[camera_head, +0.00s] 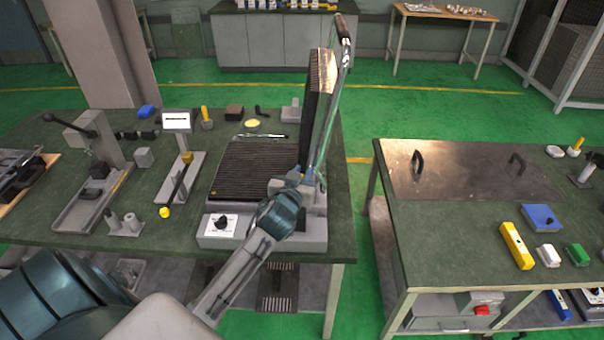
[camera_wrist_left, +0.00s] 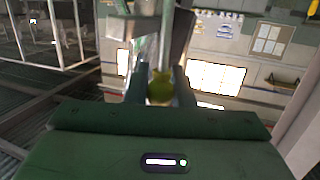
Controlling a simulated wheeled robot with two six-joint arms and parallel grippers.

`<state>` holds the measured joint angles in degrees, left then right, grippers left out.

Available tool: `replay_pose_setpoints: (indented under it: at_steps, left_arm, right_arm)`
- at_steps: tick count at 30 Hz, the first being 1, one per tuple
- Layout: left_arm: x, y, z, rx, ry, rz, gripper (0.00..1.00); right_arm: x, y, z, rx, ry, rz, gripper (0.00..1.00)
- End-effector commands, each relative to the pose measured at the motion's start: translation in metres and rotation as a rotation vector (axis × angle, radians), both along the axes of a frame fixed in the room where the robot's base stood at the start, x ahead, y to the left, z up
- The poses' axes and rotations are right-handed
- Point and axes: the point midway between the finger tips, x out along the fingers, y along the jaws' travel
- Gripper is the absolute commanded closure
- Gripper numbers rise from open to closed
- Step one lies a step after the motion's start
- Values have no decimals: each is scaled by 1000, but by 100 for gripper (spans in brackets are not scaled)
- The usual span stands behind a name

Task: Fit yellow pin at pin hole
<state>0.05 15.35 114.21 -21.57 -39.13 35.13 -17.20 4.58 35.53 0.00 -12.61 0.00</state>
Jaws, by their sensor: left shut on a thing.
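The heating element machine has a black ridged lower plate (camera_head: 255,170), a ridged upper plate (camera_head: 318,95) standing raised at its right side, and a light base (camera_head: 220,228) with a black knob. My left gripper (camera_head: 306,182) is at the right side of the machine, by the foot of the raised plate. In the left wrist view its fingers are shut on a small yellow-green piece (camera_wrist_left: 160,88), which looks like the yellow pin; in the head view the gripper hides it. A grey bar (camera_wrist_left: 167,35) rises just beyond it. I cannot make out the pin hole. My right gripper is not in view.
The green worktable (camera_head: 320,255) also holds a lever press (camera_head: 90,150), a white-topped stand (camera_head: 177,122) and a yellow knob (camera_head: 165,212). A second table (camera_head: 440,230) on the right carries a yellow block (camera_head: 515,245) and a blue box (camera_head: 541,217). A gap separates the tables.

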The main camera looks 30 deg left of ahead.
Motion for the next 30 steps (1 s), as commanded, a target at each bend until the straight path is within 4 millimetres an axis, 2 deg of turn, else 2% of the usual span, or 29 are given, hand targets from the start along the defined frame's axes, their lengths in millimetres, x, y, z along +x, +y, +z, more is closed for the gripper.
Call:
replay_pose_setpoints:
  at_steps: [30]
  left_arm:
    - [0, 0, -22, 0, 0, 0, 100]
  right_arm:
    - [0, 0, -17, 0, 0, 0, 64]
